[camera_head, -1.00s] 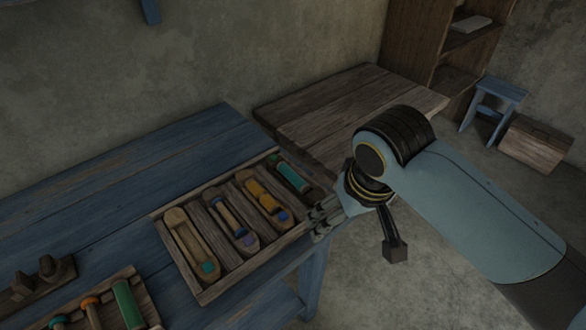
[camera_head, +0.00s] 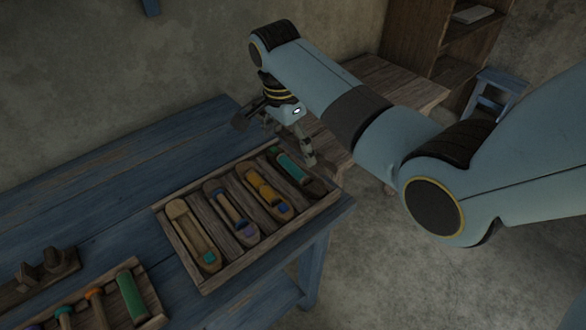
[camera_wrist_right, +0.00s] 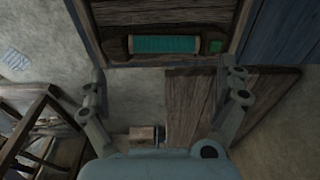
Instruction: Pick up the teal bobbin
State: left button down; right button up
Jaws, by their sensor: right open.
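The teal bobbin (camera_head: 289,167) lies in a wooden shuttle in the rightmost compartment of the wooden tray (camera_head: 225,283). In the right wrist view the teal bobbin (camera_wrist_right: 165,44) lies crosswise near the top, with a small green square at the shuttle's right end. My right gripper (camera_head: 291,142) is open and empty, above the far right corner of the tray, close to the bobbin. In the right wrist view its fingers (camera_wrist_right: 164,78) are spread wide, and the bobbin shows beyond the gap between them. My left gripper is not in view.
A second tray at lower left holds a green bobbin (camera_head: 131,297) and an orange-topped one (camera_head: 96,296). A brown wooden table (camera_head: 395,80) stands behind my right arm.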

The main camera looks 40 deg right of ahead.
aim_at(294, 167)
jog(key=f, duration=0.4)
jog(key=d+f, duration=0.1)
jog(key=f, duration=0.2)
jog(key=shift+w, duration=0.2)
jog(key=shift+c, duration=0.4)
jog(key=c, duration=0.7)
jog(key=shift+o, duration=0.2)
jog(key=shift+r, duration=0.15)
